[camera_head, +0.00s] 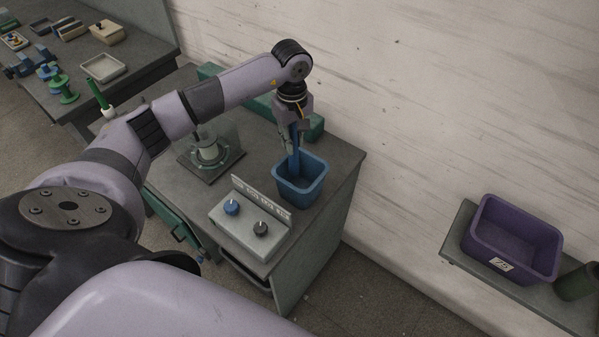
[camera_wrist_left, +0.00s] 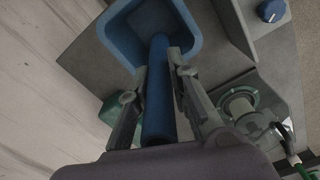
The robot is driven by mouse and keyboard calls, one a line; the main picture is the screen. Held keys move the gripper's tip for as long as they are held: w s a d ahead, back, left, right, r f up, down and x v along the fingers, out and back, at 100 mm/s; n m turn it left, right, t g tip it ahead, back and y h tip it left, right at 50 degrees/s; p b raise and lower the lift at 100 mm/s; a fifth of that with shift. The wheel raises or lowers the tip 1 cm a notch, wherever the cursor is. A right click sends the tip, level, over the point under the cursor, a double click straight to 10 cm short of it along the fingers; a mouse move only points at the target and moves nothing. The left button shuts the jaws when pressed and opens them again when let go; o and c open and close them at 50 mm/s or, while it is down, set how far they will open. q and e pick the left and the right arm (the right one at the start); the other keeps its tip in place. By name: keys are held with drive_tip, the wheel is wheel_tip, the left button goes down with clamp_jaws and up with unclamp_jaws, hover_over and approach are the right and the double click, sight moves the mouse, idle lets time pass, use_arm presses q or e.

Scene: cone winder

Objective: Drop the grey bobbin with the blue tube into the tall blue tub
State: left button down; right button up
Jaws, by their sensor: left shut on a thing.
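My left gripper (camera_head: 289,146) is shut on the blue tube (camera_head: 295,138), just above the tall blue tub (camera_head: 300,193). The wrist view shows the blue tube (camera_wrist_left: 158,95) between the two fingers (camera_wrist_left: 174,62), with its far end over the opening of the tub (camera_wrist_left: 112,32). In the head view the tube hangs close to upright at the tub's back left rim. I cannot make out grey winding on the tube. Whether its lower end is inside the tub or just above it is hard to tell. My right gripper is not in view.
A control box (camera_head: 247,222) with a blue and a black knob stands in front of the tub. A winder spindle (camera_head: 209,152) with a clear guard is to its left. A purple bin (camera_head: 512,238) is on the right shelf. A wall rises behind.

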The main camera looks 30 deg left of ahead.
sight(295, 155)
use_arm(q)
drive_tip(key=shift+a+f, duration=0.1)
drive_tip(key=shift+f, duration=0.2)
drive_tip(key=shift+w+f, duration=0.1)
drive_tip(key=shift+f, duration=0.15)
drive_tip(key=f+b, duration=0.1)
drive_tip(key=f, duration=0.1)
drive_tip(key=f+b, duration=0.1)
drive_tip(key=f, duration=0.1)
drive_tip(key=shift+d, duration=0.2)
drive_tip(key=shift+f+b, duration=0.3)
drive_tip(key=shift+f, duration=0.25)
drive_tip(key=shift+w, duration=0.1)
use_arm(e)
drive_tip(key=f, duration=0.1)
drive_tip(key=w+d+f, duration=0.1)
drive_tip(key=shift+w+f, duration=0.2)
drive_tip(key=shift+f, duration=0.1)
use_arm(q)
drive_tip(key=c, duration=1.4)
unclamp_jaws()
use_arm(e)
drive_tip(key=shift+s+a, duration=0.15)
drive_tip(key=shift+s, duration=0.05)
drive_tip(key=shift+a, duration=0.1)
